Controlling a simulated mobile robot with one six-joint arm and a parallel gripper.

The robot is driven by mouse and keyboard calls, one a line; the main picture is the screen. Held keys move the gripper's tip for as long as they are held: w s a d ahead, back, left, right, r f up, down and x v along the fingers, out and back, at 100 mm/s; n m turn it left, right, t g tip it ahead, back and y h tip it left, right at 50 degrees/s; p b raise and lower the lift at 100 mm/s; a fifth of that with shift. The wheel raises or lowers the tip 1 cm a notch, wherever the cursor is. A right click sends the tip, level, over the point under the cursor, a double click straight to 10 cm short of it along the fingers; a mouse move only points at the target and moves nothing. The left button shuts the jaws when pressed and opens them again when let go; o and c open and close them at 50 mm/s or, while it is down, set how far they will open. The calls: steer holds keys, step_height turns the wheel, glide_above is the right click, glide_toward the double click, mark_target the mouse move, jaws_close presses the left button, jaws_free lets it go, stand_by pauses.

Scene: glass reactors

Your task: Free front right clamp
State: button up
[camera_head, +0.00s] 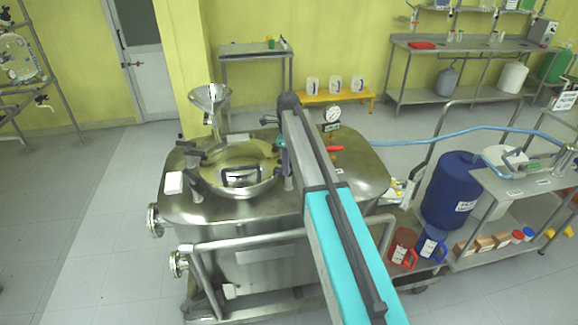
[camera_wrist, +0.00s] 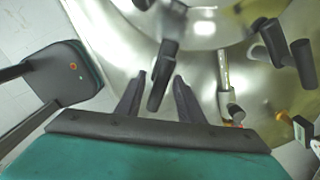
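The steel reactor (camera_head: 262,262) has a round lid (camera_head: 262,158) with black-handled clamps about its rim. In the wrist view, one clamp's black handle (camera_wrist: 161,76) stands between the two dark fingers of my gripper (camera_wrist: 160,82). The fingers are apart, with a gap on each side of the handle. A second black clamp handle (camera_wrist: 290,50) is at the right, and the end of another dark handle (camera_wrist: 143,4) shows at the top edge. In the head view my arm crosses over the right of the reactor and hides most of the lid's right side.
On the reactor top are a steel funnel (camera_head: 210,100), a pressure gauge (camera_head: 332,113) and a red handle (camera_head: 335,148). A steel rail (camera_head: 250,240) runs along the front. A cart with a blue drum (camera_head: 450,190) stands at the right. The floor at the left is clear.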

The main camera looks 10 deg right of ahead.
steer(key=shift+f, duration=0.9)
steer(key=c, duration=0.8)
steer(key=n+b, duration=0.1)
steer(key=n, duration=0.3)
steer(key=shift+c, duration=0.3)
steer(key=n, duration=0.4)
steer(key=shift+n+b, duration=0.35)
steer(key=shift+n, duration=0.05)
steer(key=n, duration=0.4)
steer(key=shift+n, duration=0.3)
steer(key=shift+o, duration=0.3)
steer(key=shift+n+b, duration=0.45)
steer(key=shift+n, duration=1.65)
